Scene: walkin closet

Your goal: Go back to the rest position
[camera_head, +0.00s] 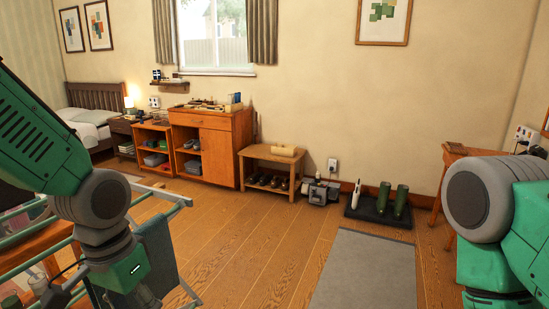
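My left arm comes in from the left and bends down at a grey joint to a green link near the bottom edge. Dark bars beside that link at the bottom left look like part of my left gripper (62,291). They are cut off by the frame, so I cannot tell whether it is open or shut. My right arm is at the right edge, with a large grey joint and a green link running down out of the frame. My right gripper is out of view.
A metal drying rack (178,212) with a dark cloth (158,255) stands behind my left arm. A grey rug (365,272) lies ahead on the wood floor. A low bench (270,166), cabinet (217,150) and boot tray (378,216) line the wall. A wooden table (450,155) is at right.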

